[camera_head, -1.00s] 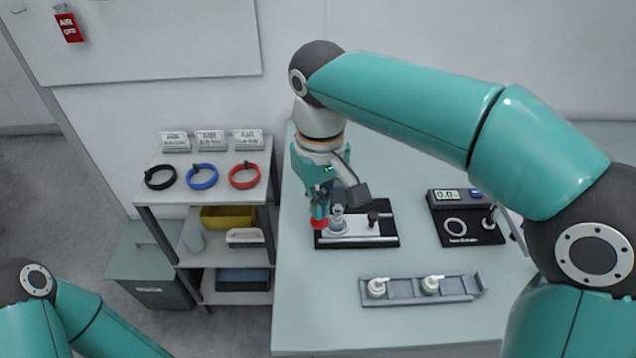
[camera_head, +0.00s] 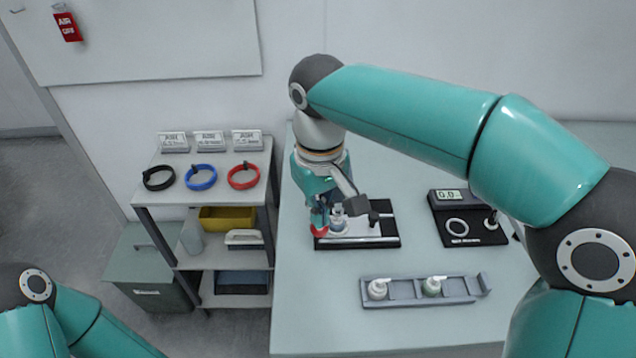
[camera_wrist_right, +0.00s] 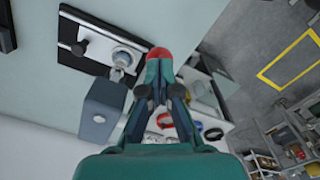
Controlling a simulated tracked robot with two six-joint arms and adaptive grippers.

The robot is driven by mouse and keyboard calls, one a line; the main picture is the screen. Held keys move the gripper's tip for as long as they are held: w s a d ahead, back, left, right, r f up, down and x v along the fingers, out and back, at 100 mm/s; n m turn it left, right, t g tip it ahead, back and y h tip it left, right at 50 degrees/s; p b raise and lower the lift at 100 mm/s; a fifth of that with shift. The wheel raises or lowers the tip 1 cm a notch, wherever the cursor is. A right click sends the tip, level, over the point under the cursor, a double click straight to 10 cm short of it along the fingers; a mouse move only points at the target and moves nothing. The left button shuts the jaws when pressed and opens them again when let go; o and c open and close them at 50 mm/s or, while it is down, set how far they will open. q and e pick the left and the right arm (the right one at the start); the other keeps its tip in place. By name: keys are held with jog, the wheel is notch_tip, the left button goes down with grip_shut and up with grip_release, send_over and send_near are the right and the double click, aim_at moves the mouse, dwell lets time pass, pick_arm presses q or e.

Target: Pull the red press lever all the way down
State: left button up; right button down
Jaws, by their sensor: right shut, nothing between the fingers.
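The press (camera_head: 389,240) has a black base with a pale plate and stands on the table's left part. Its red lever knob (camera_head: 320,231) sits low at the press's left end. The knob also shows in the wrist view (camera_wrist_right: 158,52). My right gripper (camera_head: 319,218) points down with its shut fingertips (camera_wrist_right: 160,68) right at the knob, seemingly touching it from above; nothing is between the fingers. A small pale bottle (camera_head: 338,224) stands at the press beside the gripper, partly hidden. The rest of the lever is hidden. Of my left arm only links show.
A grey tray (camera_head: 408,299) with two white pump bottles lies in front of the press. A black device with a display (camera_head: 447,196) stands to the right. A shelf unit (camera_head: 152,200) with black, blue and red rings is left of the table.

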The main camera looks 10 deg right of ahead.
jog(key=shift+f, duration=0.45)
jog(key=shift+w+f+b, duration=0.1)
jog(key=shift+f+b, duration=0.35)
jog(key=shift+f, duration=0.2)
jog(key=shift+f, duration=0.2)
jog(key=shift+r, duration=0.1)
dwell(0.5)
jog(key=shift+w+d+r+p, duration=0.1)
jog(key=shift+w+r+p, duration=0.05)
jog(key=shift+r+p, duration=0.7)
jog(key=shift+w+r+p, duration=0.1)
jog(key=shift+r+p, duration=0.55)
jog(key=shift+p, duration=0.25)
